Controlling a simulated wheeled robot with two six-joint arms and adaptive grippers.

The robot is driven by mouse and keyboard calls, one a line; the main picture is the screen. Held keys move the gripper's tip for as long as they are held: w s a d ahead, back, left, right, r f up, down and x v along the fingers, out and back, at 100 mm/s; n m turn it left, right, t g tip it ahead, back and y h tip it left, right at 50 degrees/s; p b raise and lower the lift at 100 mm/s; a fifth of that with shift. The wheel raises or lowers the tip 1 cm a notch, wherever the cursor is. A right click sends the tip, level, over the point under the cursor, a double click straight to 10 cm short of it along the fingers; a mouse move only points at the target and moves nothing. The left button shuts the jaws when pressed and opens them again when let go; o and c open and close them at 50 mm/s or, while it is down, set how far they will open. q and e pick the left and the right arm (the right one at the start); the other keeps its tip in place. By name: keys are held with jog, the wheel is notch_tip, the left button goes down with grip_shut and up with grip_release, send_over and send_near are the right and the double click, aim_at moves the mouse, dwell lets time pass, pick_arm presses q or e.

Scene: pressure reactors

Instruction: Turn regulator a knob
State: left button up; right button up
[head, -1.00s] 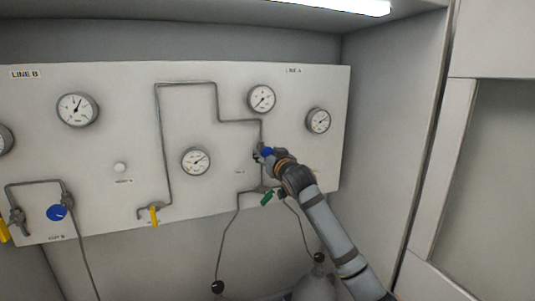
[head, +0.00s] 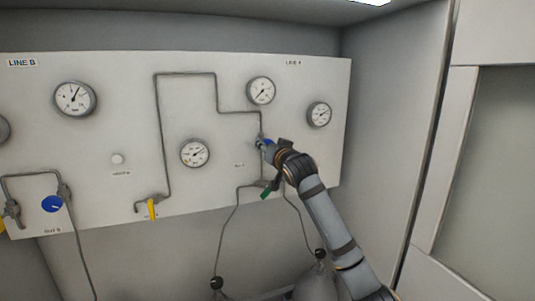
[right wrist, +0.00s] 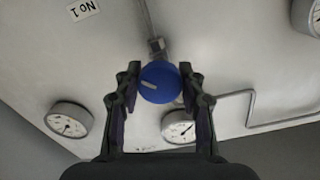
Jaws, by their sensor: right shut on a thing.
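The blue regulator A knob (right wrist: 159,83) is round with a pale pointer mark and sits on the panel under the Line A gauges. In the head view only a small blue part of the knob (head: 267,143) shows, the rest hidden by my right gripper. My right gripper (head: 270,148) is at the knob; in the right wrist view its two fingers (right wrist: 159,85) stand on either side of the knob, shut on it. The pointer mark lies nearly sideways in the wrist view. My left gripper is not in view.
Gauges (head: 261,91) and (head: 319,114) sit above and right of the knob. A green-handled valve (head: 267,190) is just below it. Another blue knob (head: 53,204) and a yellow-handled valve (head: 152,208) are further left. A grey side wall (head: 390,150) stands at right.

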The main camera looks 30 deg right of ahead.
jog(key=m+b, duration=1)
jog(key=m, duration=0.1)
jog(key=shift+f, duration=0.3)
jog(key=m+b, duration=0.2)
jog(key=shift+m+b, duration=0.4)
jog(key=m+b, duration=0.3)
jog(key=shift+m, duration=0.3)
jog(key=m+b, duration=0.3)
jog(key=shift+m, duration=0.3)
jog(key=m+b, duration=0.2)
jog(key=m, duration=0.1)
jog(key=shift+r+m+b, duration=0.1)
jog(key=shift+m+b, duration=0.7)
jog(key=shift+m, duration=0.6)
